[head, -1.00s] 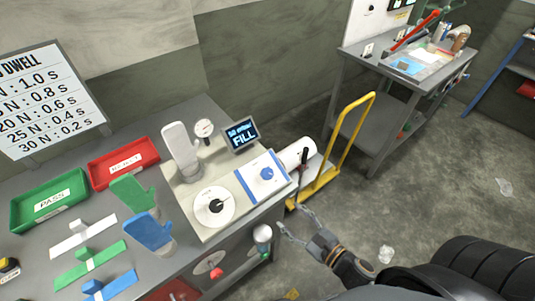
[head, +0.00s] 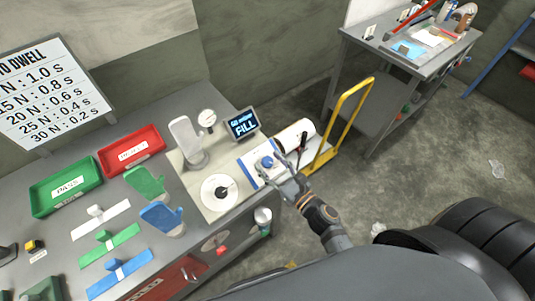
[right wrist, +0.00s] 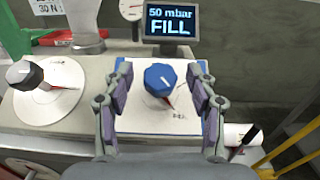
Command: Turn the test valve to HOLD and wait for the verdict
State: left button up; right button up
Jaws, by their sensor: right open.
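The test valve is a blue knob (right wrist: 160,78) with a red pointer on a white, blue-edged plate (right wrist: 140,121). In the head view the blue knob (head: 267,162) is at the right end of the bench rig, partly behind my right gripper (head: 279,172). In the right wrist view my right gripper (right wrist: 160,85) is open, with one finger on each side of the knob and gaps left between. The display (right wrist: 169,22) reads "50 mbar FILL"; it also shows in the head view (head: 242,124). My left gripper is not in view.
A white dial with a black knob (head: 220,194) sits left of the valve. A pale glove form (head: 187,142) and a round gauge (head: 207,118) stand behind it. Green PASS (head: 65,188) and red REJECT (head: 131,150) trays are further left. A yellow cart handle (head: 349,108) rises at right.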

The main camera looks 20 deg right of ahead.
jog(key=shift+x, duration=0.8)
jog(key=shift+f, duration=0.1)
jog(key=c, duration=1.2)
